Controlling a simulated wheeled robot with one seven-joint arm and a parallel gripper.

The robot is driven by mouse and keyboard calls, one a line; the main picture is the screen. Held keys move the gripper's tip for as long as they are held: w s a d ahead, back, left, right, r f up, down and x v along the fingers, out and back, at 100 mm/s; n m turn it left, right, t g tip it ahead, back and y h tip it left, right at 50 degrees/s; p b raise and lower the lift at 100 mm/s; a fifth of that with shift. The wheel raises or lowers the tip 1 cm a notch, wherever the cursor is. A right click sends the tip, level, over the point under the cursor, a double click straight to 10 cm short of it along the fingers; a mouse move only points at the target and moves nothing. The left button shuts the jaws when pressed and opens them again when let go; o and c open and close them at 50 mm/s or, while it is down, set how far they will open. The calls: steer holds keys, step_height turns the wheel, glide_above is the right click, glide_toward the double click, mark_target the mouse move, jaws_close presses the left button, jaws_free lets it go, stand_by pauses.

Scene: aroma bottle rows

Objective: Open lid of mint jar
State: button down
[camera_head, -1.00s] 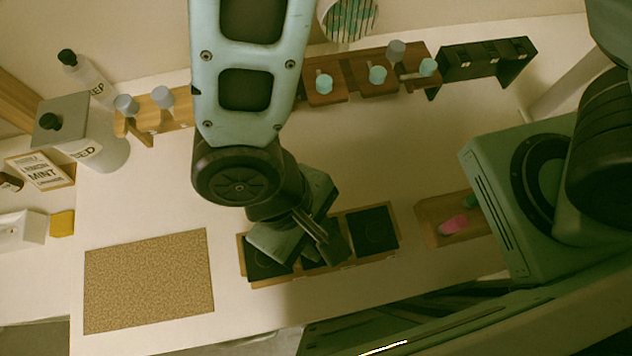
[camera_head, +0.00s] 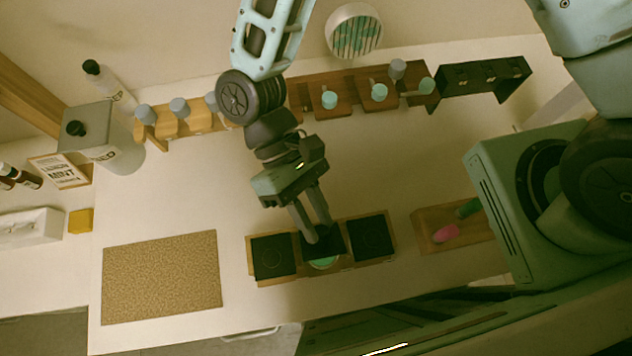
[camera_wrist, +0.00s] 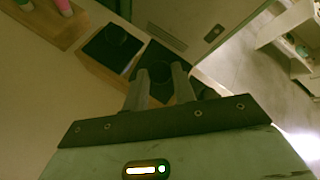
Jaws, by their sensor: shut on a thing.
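A wooden holder (camera_head: 258,282) near the counter's front carries three square jars with black lids, left (camera_head: 272,257), middle (camera_head: 334,244) and right (camera_head: 371,238). My gripper (camera_head: 318,238) is over the middle jar, its fingers shut on that black lid. The lid looks lifted or shifted back, and pale green (camera_head: 323,263) shows at the jar's front edge. No label on the jars is readable. In the wrist view my gripper (camera_wrist: 160,74) is at the middle lid (camera_wrist: 158,58), with a neighbouring black lid (camera_wrist: 113,46) beside it. The fingers hide the exact grip.
A speckled mat (camera_head: 160,278) lies left of the holder. A wooden tray (camera_head: 428,221) with pink and green items lies to the right, beside a green machine (camera_head: 495,170). Bottle racks (camera_head: 335,100) line the back. The middle of the counter is clear.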

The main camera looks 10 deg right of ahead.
steer(key=g+b, duration=0.1)
steer(key=w+g+b, duration=0.1)
steer(key=g, duration=0.1)
steer(key=w+g+b, duration=0.1)
steer(key=shift+w+f+n+g, duration=0.25)
steer(key=shift+f+n+g, duration=0.05)
steer(key=shift+f+n, duration=0.1)
steer(key=shift+w+r, duration=0.1)
stand_by(0.3)
steer(key=c, duration=1.1)
jaws_free()
steer(key=shift+f+b+v, duration=0.15)
steer(key=shift+b+v, duration=1.45)
steer(key=shift+v, duration=2.75)
steer(key=shift+f+b+v, duration=0.1)
steer(key=shift+b+v, duration=1.5)
steer(key=shift+v, duration=2.75)
steer(key=shift+a, duration=0.15)
